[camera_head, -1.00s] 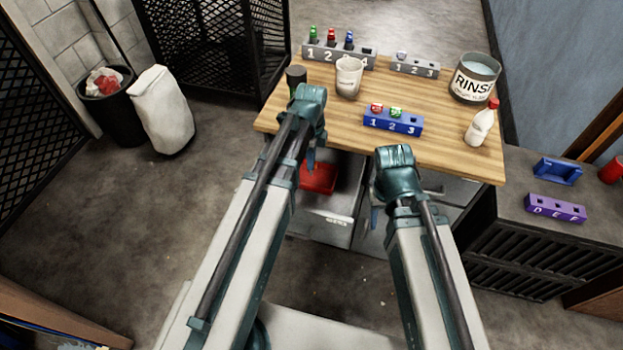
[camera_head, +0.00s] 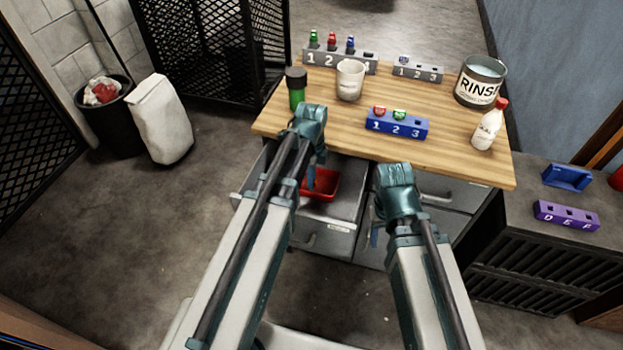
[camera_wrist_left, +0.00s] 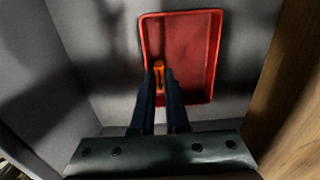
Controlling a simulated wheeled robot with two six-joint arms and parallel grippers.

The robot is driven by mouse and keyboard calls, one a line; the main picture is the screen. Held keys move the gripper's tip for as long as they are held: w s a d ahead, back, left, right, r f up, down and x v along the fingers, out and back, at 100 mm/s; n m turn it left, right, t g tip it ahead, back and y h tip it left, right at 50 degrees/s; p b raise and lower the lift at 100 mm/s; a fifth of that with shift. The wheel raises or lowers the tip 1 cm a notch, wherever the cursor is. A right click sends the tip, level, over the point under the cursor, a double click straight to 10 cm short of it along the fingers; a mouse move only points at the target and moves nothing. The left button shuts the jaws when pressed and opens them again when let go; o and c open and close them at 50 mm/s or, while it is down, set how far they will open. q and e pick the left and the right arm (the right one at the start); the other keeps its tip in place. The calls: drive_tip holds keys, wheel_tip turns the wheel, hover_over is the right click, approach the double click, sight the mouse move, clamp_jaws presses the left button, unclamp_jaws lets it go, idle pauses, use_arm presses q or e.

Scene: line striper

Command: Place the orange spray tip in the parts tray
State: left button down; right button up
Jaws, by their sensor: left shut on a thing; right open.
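The orange spray tip (camera_wrist_left: 158,77) is between the fingertips of my left gripper (camera_wrist_left: 160,82), which is shut on it, in the left wrist view. A red tray (camera_wrist_left: 207,55) lies in an open grey drawer, and the tip is seen over the tray's left part. I cannot tell whether the tip touches the tray floor. In the head view my left gripper (camera_head: 311,180) points down at the red tray (camera_head: 325,186), and the tip is hidden. My right gripper (camera_head: 373,237) is open and empty in front of the drawers.
The wooden bench top (camera_head: 300,125) holds a green bottle (camera_head: 297,92), a white cup (camera_head: 350,80), a blue numbered rack (camera_head: 397,124), a RINSE tub (camera_head: 480,82) and a red-capped bottle (camera_head: 489,126). The open drawer (camera_head: 340,208) juts out below. A dark cabinet stands at right.

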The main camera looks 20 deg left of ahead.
use_arm(q)
drive_tip(key=shift+f, duration=0.2)
drive_tip(key=c, duration=0.9)
unclamp_jaws()
drive_tip(key=shift+r, duration=0.15)
wheel_tip(320, 180, up, 12)
drive_tip(key=p, duration=1.2)
drive_tip(key=s+d+n, duration=0.3)
drive_tip(key=s+n, duration=0.1)
drive_tip(key=n, duration=0.1)
drive_tip(key=s+d+n, duration=0.4)
drive_tip(key=s, duration=0.1)
drive_tip(key=s+d+n+y, duration=0.1)
drive_tip(key=s+d+n, duration=0.2)
drive_tip(key=s+n, duration=0.2)
drive_tip(key=shift+s+d+r+n, duration=0.1)
drive_tip(key=shift+s+d+n, duration=0.05)
drive_tip(key=shift+d+n, duration=0.15)
drive_tip(key=shift+a+r, duration=0.1)
drive_tip(key=shift+r, duration=0.05)
